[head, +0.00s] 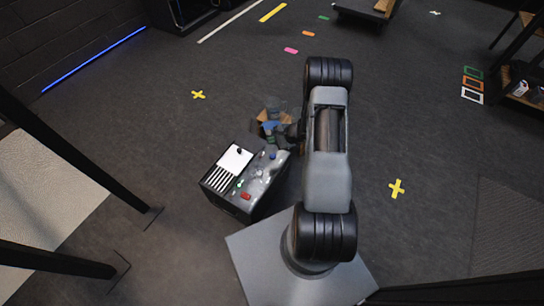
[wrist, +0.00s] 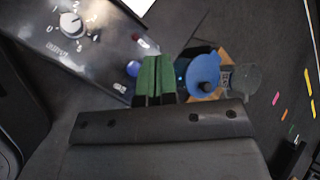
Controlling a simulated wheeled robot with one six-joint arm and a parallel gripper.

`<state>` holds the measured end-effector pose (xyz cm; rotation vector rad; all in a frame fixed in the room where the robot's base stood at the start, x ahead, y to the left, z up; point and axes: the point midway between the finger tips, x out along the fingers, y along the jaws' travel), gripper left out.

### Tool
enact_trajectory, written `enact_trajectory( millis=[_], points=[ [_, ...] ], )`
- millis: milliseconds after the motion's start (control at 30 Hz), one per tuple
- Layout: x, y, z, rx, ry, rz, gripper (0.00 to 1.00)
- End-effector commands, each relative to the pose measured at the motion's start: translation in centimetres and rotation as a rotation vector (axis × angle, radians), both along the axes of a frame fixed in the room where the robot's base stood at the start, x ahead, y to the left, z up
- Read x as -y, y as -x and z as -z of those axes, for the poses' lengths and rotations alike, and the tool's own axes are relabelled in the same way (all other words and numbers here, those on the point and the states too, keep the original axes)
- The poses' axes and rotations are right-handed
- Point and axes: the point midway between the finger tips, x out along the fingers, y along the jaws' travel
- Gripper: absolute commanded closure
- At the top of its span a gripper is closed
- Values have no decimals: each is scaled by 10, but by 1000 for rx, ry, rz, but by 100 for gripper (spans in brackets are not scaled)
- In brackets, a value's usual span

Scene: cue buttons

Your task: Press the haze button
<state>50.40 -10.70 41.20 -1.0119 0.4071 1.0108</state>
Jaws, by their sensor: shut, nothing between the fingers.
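A dark control console (head: 222,197) stands on the floor left of my arm in the head view. Its panel (wrist: 100,55) fills the upper left of the wrist view, with a white dial knob (wrist: 71,24) and a small blue button (wrist: 133,68). I cannot read which button is labelled haze. A red button (head: 246,196) shows at the console's front edge in the head view. My gripper (wrist: 155,62) has green fingertips, shut and empty, over the panel's edge beside the blue button. They partly hide the panel there, and I cannot tell if they touch it.
A blue round object (wrist: 203,72) and an open cardboard box (head: 264,116) lie just beyond the console. Black stand legs (head: 90,165) are at the left. Yellow floor crosses (head: 397,189) mark open floor at the right.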

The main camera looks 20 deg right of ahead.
Motion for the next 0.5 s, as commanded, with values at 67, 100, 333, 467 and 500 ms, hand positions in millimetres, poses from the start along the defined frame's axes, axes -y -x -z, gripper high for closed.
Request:
enact_trajectory(
  millis=[67, 100, 333, 467, 500],
  points=[
    [-1, 0, 3, 0, 0, -2, 100],
    [-1, 0, 4, 0, 0, -2, 100],
    [-2, 0, 22, -2, -1, -3, 100],
    [-2, 0, 37, -2, -1, -3, 100],
    [-2, 0, 42, -2, -1, -3, 100]
  ],
)
